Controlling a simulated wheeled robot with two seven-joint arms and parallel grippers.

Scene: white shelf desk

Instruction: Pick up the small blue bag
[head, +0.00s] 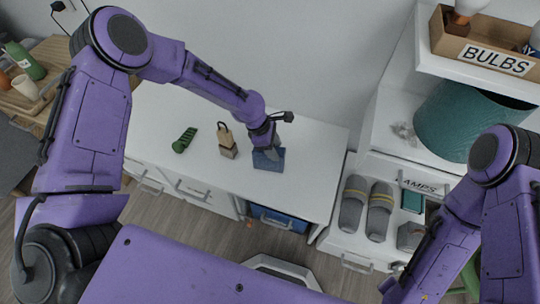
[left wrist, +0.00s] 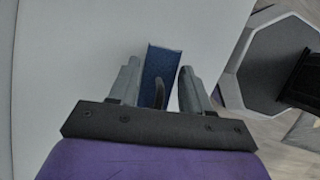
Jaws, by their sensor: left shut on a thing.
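The small blue bag (head: 268,159) stands on the white desk top (head: 308,170), near its front edge. My left gripper (head: 266,146) is directly above it, pointing down, and is shut on the bag's upper part. In the left wrist view the blue bag (left wrist: 163,65) shows between the two grey fingers of my left gripper (left wrist: 160,85), with a dark curved handle between them. My right arm is at the right of the head view; its gripper is not in view.
A brown bag with a dark handle (head: 228,148) and a green object (head: 185,140) stand left of the blue bag. At right are grey slippers (head: 378,212), a teal bin (head: 462,120) and a box marked BULBS (head: 490,50). The desk's right part is clear.

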